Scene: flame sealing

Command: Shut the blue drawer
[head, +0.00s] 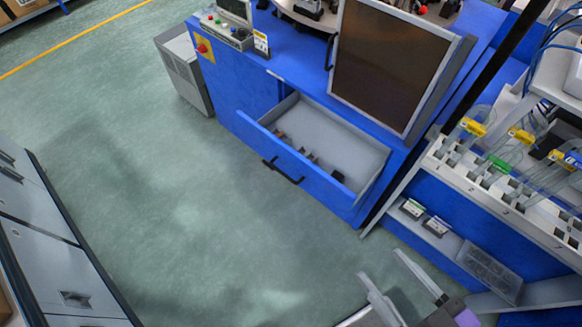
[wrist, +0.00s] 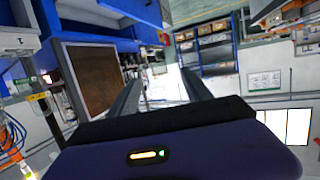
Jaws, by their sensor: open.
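The blue drawer (head: 309,169) stands pulled out of the blue machine cabinet (head: 239,87) in the head view. Its grey inside shows, with several small dark parts in it. A black handle (head: 283,172) is on its blue front. My gripper (head: 380,265) is at the lower right of the head view, over the floor, apart from the drawer. Its two fingers are spread with nothing seen between them. They also show in the wrist view (wrist: 160,78). A blue and grey shape at the top of the wrist view may be the drawer; I cannot tell for sure.
A dark-windowed door panel (head: 391,62) is above the drawer's right side. A rack (head: 500,190) with hanging bags and bins stands at the right. Grey cabinets (head: 45,245) stand at the left. The green floor (head: 190,225) before the drawer is clear.

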